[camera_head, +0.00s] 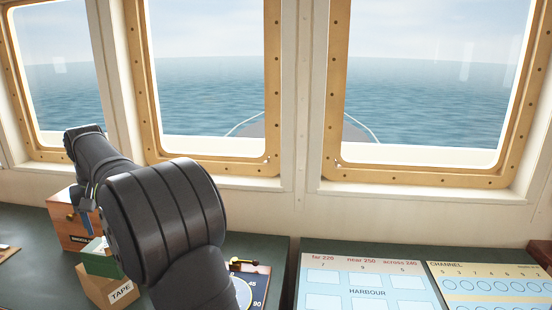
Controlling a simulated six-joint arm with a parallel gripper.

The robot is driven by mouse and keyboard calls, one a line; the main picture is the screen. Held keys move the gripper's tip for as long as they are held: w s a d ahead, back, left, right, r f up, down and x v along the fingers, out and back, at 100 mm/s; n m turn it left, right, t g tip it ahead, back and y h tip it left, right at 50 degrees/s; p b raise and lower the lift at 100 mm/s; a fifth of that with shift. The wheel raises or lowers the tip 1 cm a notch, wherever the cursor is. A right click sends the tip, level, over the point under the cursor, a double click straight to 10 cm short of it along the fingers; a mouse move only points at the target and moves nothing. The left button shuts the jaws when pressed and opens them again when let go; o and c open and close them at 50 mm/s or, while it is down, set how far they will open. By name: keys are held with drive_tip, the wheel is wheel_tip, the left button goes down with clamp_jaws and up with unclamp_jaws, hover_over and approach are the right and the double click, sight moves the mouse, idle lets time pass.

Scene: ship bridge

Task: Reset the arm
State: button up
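My arm rises from the bottom of the head view, dark grey, and reaches up and to the left. My gripper (88,215) is at the arm's far end on the left, pointing down. Only a small part of it shows, in front of a wooden box (62,222) and above a green box (100,260). The fingertips are too small and too crowded to tell whether they are apart or hold something.
A cardboard box labelled TAPE (118,293) stands below the green box. A HARBOUR chart (366,280) and a CHANNEL chart (490,285) lie at right. Windows (205,75) stand behind the console.

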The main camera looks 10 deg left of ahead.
drive_tip(key=f, duration=0.5)
drive_tip(key=shift+w+a+f, duration=0.2)
drive_tip(key=shift+w+a, duration=0.05)
drive_tip(key=shift+w, duration=0.05)
drive_tip(key=shift+r, duration=1.85)
